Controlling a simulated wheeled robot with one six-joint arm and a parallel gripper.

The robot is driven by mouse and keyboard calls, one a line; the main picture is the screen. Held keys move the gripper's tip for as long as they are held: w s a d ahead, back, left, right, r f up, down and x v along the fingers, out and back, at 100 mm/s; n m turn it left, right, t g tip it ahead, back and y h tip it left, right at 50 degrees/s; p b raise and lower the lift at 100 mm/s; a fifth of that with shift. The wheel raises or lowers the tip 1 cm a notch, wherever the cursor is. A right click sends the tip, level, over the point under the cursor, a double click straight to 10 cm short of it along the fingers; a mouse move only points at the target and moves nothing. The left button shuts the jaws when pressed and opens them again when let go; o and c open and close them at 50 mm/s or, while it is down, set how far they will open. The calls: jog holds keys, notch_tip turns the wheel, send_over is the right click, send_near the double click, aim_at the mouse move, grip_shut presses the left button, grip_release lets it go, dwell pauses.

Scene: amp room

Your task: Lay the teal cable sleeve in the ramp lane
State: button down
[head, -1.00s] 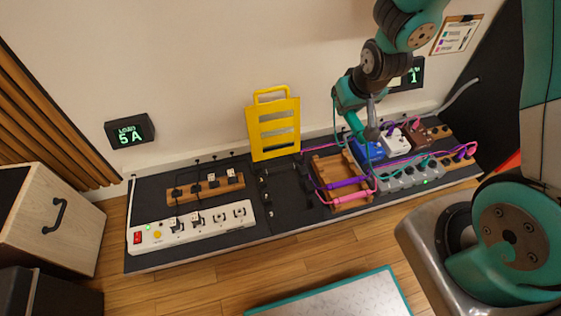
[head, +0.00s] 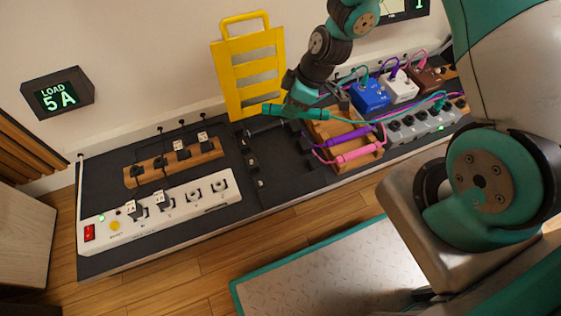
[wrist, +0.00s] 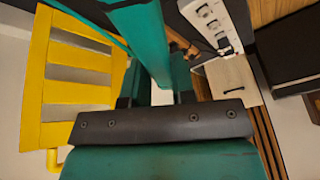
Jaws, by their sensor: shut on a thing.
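The teal cable sleeve (head: 296,112) is a long bar in my gripper (head: 300,104), held roughly level above the dark board, in front of the yellow slatted ramp (head: 248,75). In the wrist view the sleeve (wrist: 143,38) runs between the fingers and away from me. A teal cable trails from its right end toward the pedals. A dark strip with small fittings (head: 254,165), which looks like the ramp lane, lies below and left of the sleeve. The yellow ramp stands upright against the wall and also shows in the wrist view (wrist: 75,75).
A wooden rack (head: 375,151) holds a purple sleeve (head: 350,136) and a pink sleeve (head: 358,153). Blue (head: 370,93), white (head: 399,87) and brown pedals stand behind. A white power strip (head: 160,210) and a wooden socket block (head: 174,163) lie left.

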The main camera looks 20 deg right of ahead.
jog(key=s+a+f+n+g+b, duration=0.1)
jog(key=a+f+n+g+b, duration=0.25)
jog(key=f+n+b, duration=0.75)
jog(key=m+b, duration=0.3)
jog(key=m, duration=0.2)
send_over(276, 171)
jog(key=d, duration=0.2)
jog(key=shift+t, duration=0.25)
jog(key=shift+w+a+f, duration=0.1)
jog(key=shift+w+f, duration=0.05)
jog(key=shift+f, duration=2.05)
jog(key=shift+w+a+f, duration=0.1)
jog(key=shift+f, duration=2.05)
jog(key=shift+f+b, duration=0.65)
jog(key=shift+f, duration=1.15)
jog(key=c, duration=0.9)
grip_release()
jog(key=shift+o, duration=0.2)
jog(key=shift+r, duration=0.1)
jog(key=p+v, duration=0.9)
jog(key=v, duration=0.8)
jog(key=shift+d+p, duration=0.2)
jog(key=shift+p, duration=0.1)
